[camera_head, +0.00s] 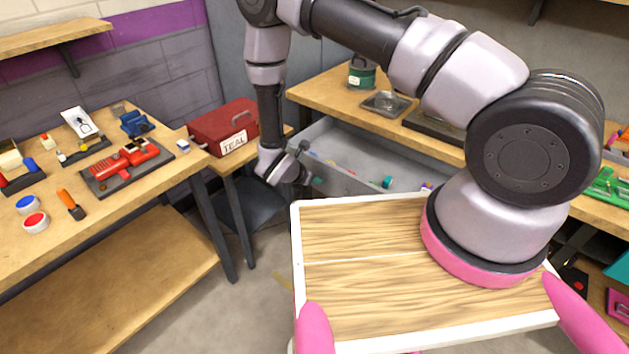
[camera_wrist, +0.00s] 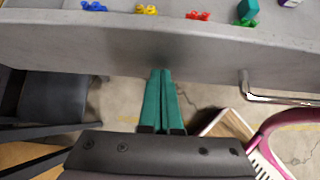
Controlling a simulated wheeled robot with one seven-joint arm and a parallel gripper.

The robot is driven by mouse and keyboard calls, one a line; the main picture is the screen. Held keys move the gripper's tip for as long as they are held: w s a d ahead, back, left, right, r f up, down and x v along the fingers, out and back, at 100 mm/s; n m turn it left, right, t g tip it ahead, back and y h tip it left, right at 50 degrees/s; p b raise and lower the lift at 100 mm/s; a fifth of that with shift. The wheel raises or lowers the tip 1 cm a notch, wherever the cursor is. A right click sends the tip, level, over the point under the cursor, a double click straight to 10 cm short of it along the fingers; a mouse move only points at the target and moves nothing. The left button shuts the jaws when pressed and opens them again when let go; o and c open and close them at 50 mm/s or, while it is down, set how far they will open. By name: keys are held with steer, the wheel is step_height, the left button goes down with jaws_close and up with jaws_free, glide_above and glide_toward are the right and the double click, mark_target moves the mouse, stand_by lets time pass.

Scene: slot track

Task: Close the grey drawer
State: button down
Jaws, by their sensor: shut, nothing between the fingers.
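The grey drawer (camera_head: 365,152) is open below the back bench and sticks out toward me in the head view. Its front panel (camera_wrist: 150,42) spans the wrist view. A metal handle (camera_wrist: 283,99) shows on the front panel at the right. Several small coloured pieces lie inside the drawer. My gripper (camera_head: 317,181) is at the front left of the drawer. Its green fingers (camera_wrist: 163,72) are together and empty, with their tips at the lower edge of the front panel in the wrist view. I cannot tell whether they touch it.
The back bench (camera_head: 313,90) carries a green canister (camera_head: 361,74) and a metal tray (camera_head: 386,104). A red box labelled TEAL (camera_head: 222,127) stands left of the drawer. A side bench (camera_head: 120,212) with tools is at the left. Bare floor (camera_head: 262,258) lies between.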

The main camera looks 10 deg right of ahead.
glide_above(357, 158)
steer(key=shift+a, duration=0.25)
steer(key=shift+w+d, duration=0.1)
steer(key=shift+d, duration=0.1)
